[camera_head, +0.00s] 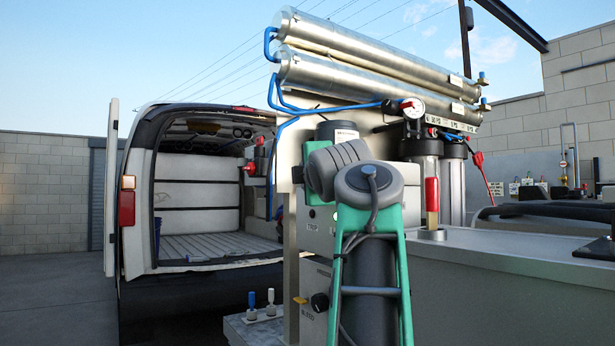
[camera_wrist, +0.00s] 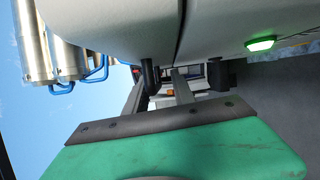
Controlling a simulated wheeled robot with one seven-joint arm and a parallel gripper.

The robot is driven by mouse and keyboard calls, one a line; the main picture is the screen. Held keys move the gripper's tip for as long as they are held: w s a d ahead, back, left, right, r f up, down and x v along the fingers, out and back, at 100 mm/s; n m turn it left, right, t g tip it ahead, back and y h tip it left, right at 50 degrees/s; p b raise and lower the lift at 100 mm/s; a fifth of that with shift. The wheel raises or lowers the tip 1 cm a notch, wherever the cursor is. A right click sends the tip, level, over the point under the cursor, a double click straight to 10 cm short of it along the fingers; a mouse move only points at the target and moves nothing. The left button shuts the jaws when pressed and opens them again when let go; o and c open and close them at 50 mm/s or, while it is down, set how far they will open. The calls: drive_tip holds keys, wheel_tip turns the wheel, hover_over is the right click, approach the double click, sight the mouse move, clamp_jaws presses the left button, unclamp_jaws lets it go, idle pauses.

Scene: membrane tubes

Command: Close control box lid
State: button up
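A grey control box (camera_head: 316,232) marked "TRIP" is on the front of the equipment panel in the head view. A second grey box (camera_head: 316,285) with a black knob sits below it. My green and grey arm covers their right sides, and I cannot tell which part is a lid or how it stands. My gripper is hidden behind my arm in the head view. No lid can be made out there.
Filter housings (camera_head: 452,185) stand to the right beside a grey counter (camera_head: 520,265). Small blue and white valves (camera_head: 261,306) stand low left. An open van (camera_head: 200,200) is behind.

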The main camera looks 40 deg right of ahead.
drive_tip(key=v, duration=0.7)
drive_tip(key=shift+s, duration=0.3)
drive_tip(key=shift+a, duration=0.15)
